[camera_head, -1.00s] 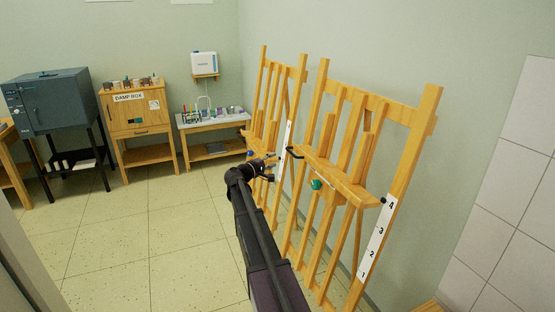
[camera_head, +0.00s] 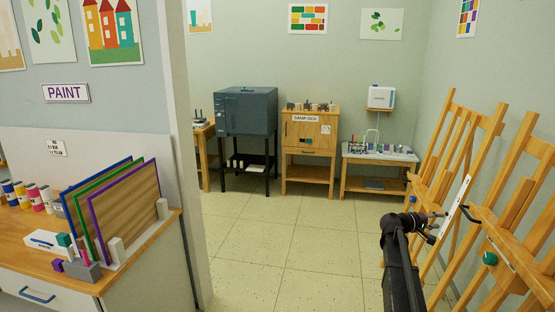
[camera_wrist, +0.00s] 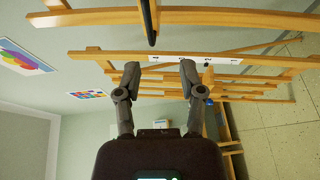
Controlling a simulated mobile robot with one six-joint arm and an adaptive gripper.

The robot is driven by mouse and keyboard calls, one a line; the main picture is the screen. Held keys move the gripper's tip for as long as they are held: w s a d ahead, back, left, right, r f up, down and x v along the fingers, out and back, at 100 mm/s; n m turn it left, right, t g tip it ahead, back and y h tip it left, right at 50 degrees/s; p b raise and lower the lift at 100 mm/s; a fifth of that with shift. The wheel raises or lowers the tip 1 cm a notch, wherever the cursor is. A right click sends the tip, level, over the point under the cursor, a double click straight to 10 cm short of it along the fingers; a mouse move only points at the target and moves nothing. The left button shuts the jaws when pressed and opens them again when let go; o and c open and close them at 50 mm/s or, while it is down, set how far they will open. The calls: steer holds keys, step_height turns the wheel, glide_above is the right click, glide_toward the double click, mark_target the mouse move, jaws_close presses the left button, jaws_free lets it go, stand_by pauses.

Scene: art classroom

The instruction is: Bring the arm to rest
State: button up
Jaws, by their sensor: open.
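My gripper (camera_head: 436,224) is at the end of my dark arm, at the lower right of the head view, reaching toward the wooden easels. In the wrist view my gripper (camera_wrist: 161,72) has its two fingers apart with nothing between them. The near easel (camera_head: 515,215) stands at the right with a black handle (camera_head: 470,214) and a green knob (camera_head: 490,258). The other easel (camera_head: 442,160) stands behind it. I cannot tell whether the gripper touches an easel.
A wooden counter (camera_head: 25,240) with framed boards and paint jars is at the left, beside a wall edge (camera_head: 180,150). A dark kiln (camera_head: 246,112), a damp box (camera_head: 310,130) and a low table (camera_head: 378,160) line the back. The tiled floor (camera_head: 285,240) between is clear.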

steer(key=s+a+f+g+y+p, duration=0.1)
steer(key=s+a+f+y+p, duration=0.1)
steer(key=s+a+y, duration=0.3)
steer(key=s+a+f+y+p, duration=0.2)
steer(key=s+a+f+y, duration=0.3)
steer(key=s+a, duration=0.8)
steer(key=s+a+f+m+g+y+p, duration=0.1)
steer(key=s+a+y, duration=0.5)
steer(key=a, duration=1.8)
steer(key=s+f+p, duration=0.1)
steer(key=s+f, duration=0.1)
steer(key=s, duration=0.1)
steer(key=shift+f+g+y, duration=0.3)
steer(key=shift+y, duration=0.1)
steer(key=shift+d, duration=0.15)
